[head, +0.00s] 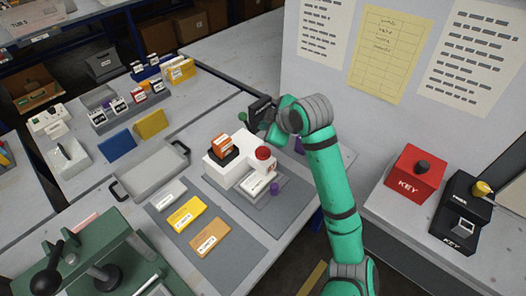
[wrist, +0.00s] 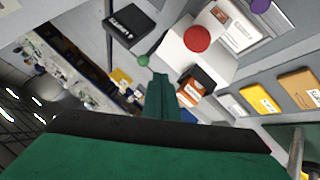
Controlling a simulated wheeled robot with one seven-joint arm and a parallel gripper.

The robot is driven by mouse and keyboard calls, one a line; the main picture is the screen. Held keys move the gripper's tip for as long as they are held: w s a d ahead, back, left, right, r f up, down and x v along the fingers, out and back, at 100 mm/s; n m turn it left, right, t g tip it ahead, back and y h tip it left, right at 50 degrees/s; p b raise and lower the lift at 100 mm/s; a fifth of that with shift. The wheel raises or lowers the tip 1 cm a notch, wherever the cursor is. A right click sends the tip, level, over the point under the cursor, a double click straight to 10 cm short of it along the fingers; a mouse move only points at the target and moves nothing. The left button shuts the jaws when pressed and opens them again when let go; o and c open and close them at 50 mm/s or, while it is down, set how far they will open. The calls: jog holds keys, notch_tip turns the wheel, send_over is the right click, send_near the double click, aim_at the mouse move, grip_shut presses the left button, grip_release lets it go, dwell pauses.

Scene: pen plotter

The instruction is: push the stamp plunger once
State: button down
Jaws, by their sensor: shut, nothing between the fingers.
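A white machine (head: 222,163) stands on a grey mat and carries a red round knob (head: 263,153), which looks like the stamp plunger. The knob also shows in the wrist view (wrist: 197,39), right of and above my fingertips. A black holder with an orange block (head: 221,146) sits on the machine's left part. A white labelled card (head: 257,183) lies at the machine's front, below the knob. My gripper (wrist: 160,80) is shut and empty, apart from the knob. In the head view my gripper (head: 272,132) is partly hidden by my wrist, behind the knob.
A black box (head: 262,107) and a green ball (head: 243,117) are close to my gripper. Coloured cards (head: 185,214) lie on the mat in front. A grey tray (head: 150,172) is to the left. Red and black key boxes (head: 415,172) stand at the right.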

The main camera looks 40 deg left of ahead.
send_near(262, 150)
jog(key=shift+w+a+f, duration=0.3)
jog(key=shift+a+f, duration=0.1)
jog(key=shift+a, duration=0.4)
jog(key=shift+w+a+f, duration=0.35)
jog(key=shift+a, duration=0.4)
jog(key=shift+w+a+f, duration=0.3)
jog(key=shift+a+f, duration=0.1)
jog(key=shift+a, duration=0.4)
jog(key=shift+f, duration=0.2)
jog(key=shift+f, duration=0.2)
jog(key=shift+f, duration=1)
dwell(1.4)
jog(key=shift+r, duration=1.4)
jog(key=shift+r, duration=0.1)
jog(key=shift+r, duration=2.4)
